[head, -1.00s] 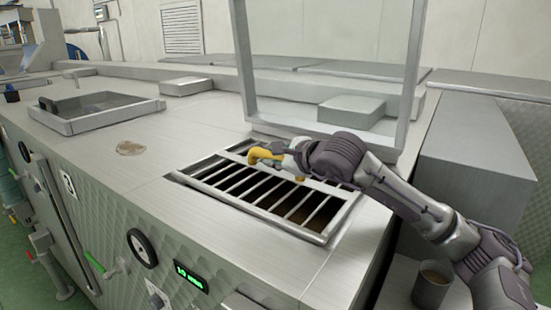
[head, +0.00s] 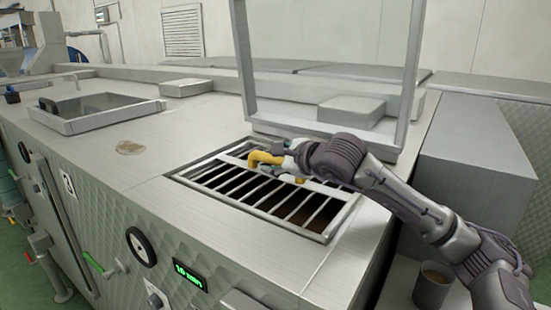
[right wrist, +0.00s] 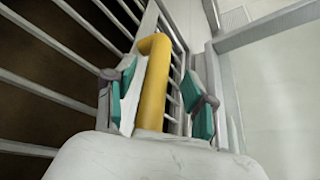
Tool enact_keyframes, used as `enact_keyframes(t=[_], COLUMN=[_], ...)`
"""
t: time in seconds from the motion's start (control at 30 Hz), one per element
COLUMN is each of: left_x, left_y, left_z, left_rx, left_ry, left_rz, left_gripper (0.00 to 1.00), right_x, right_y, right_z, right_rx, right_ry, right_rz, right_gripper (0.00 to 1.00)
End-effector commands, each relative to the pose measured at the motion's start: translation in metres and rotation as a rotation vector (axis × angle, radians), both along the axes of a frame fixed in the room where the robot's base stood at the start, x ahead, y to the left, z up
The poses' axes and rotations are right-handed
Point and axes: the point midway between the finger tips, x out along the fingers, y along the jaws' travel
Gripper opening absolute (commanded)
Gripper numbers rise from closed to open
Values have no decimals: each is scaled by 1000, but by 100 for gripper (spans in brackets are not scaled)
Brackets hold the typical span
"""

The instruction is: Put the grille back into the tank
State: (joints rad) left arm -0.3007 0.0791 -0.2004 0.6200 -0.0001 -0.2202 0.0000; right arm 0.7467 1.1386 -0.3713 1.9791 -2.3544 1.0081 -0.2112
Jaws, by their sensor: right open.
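The grille (head: 262,213), a frame of parallel metal bars, lies in the rectangular opening in the top of the steel tank (head: 322,266). It looks about level with the rim; I cannot tell whether every edge is seated. Its yellow handle (head: 260,157) stands up near the back edge. My right gripper (head: 280,158) is at this handle, reaching in from the right. In the right wrist view the yellow handle (right wrist: 153,80) stands between the teal finger pads of my open gripper (right wrist: 160,98). The dark inside of the tank shows between the bars. My left gripper is out of view.
A raised lid frame (head: 407,85) stands behind the opening. A second hatch (head: 95,120) is on the left. A tall grey block (head: 475,150) is right of my arm, with a cup (head: 432,287) low down at the front right.

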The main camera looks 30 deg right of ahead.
Motion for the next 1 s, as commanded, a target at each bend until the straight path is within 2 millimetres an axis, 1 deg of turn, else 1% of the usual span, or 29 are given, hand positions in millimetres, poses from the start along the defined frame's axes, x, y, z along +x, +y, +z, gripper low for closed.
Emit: enact_keyframes(t=[0.03, 0.07, 0.17, 0.27, 0.37, 0.5, 0.6, 0.7, 0.8, 1.0], left_x=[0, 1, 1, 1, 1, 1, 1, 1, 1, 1], left_y=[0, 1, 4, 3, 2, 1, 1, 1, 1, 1], left_z=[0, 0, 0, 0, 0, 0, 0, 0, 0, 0], left_rx=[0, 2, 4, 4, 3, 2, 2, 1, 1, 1], left_ry=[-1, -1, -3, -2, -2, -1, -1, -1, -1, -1], left_rz=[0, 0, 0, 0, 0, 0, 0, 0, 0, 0], left_gripper=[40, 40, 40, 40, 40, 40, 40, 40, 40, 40], right_x=[0, 0, -2, -11, -28, -56, -72, -75, -79, -86], right_y=[0, 0, 0, -1, -2, -5, -3, -10, -11, -9], right_z=[-1, -6, -4, 0, 7, 17, 23, 26, 29, 31], right_rx=[0, 0, -1, -3, -7, -11, -12, -11, -10, -9], right_ry=[1, 13, 11, 8, 7, 9, 9, -4, -9, -6], right_rz=[0, -1, 0, -1, -1, -5, 0, -17, -22, -15], right_gripper=[55, 55, 55, 55, 55, 55, 55, 55, 55, 55])
